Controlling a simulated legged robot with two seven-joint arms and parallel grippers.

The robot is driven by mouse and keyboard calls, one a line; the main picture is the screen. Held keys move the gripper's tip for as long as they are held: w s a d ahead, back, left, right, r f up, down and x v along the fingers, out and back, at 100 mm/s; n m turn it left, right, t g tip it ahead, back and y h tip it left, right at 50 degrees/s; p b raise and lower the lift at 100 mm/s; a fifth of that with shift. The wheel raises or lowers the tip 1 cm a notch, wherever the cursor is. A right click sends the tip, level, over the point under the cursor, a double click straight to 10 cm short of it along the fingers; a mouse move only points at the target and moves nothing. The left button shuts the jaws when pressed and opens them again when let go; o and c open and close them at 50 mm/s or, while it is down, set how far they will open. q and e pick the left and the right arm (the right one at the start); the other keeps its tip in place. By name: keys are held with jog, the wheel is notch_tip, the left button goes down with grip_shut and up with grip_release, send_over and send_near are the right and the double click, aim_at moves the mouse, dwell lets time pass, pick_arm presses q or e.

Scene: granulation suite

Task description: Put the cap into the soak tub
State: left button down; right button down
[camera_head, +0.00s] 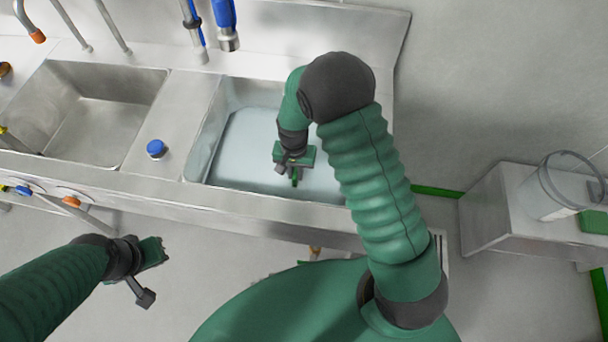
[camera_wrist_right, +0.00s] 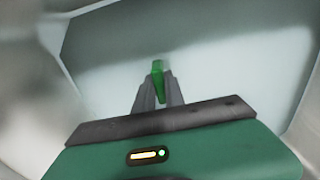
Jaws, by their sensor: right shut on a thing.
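The soak tub (camera_head: 207,150) appears to be the right-hand steel basin, holding pale, cloudy liquid. My right gripper (camera_head: 295,176) points down inside its outline, over the liquid. In the right wrist view its two grey fingers (camera_wrist_right: 160,92) are shut on a small green piece (camera_wrist_right: 158,78), which I take to be the cap. The piece is mostly hidden by the fingers, and I cannot tell whether it touches the liquid. My left gripper (camera_head: 160,252) is in front of the counter, away from the tub, seen side-on; its jaw gap does not show.
An empty steel basin (camera_head: 95,110) lies to the left. A blue-topped knob (camera_head: 155,149) stands on the strip between the basins. Taps and hoses (camera_head: 228,35) hang at the back. A clear bucket (camera_head: 545,195) stands on a steel bench (camera_head: 485,215) at the right.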

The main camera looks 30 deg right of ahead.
aim_at(307, 178)
jog(key=d, duration=0.3)
jog(key=shift+s+d+f, duration=0.1)
jog(key=shift+s+f, duration=0.2)
jog(key=shift+s, duration=0.1)
jog(key=f, duration=0.2)
jog(key=shift+d+f, duration=0.3)
jog(key=shift+f, duration=0.45)
jog(key=shift+a+r, duration=0.1)
jog(key=shift+a, duration=0.35)
jog(key=c, duration=1.5)
grip_release()
jog(key=shift+o, duration=0.5)
jog(key=shift+d, duration=0.25)
pick_arm(q)
jog(key=shift+d+r+p, duration=0.35)
jog(key=shift+d+r, duration=0.05)
jog(key=shift+r, duration=0.1)
pick_arm(e)
notch_tip(307, 178, up, 12)
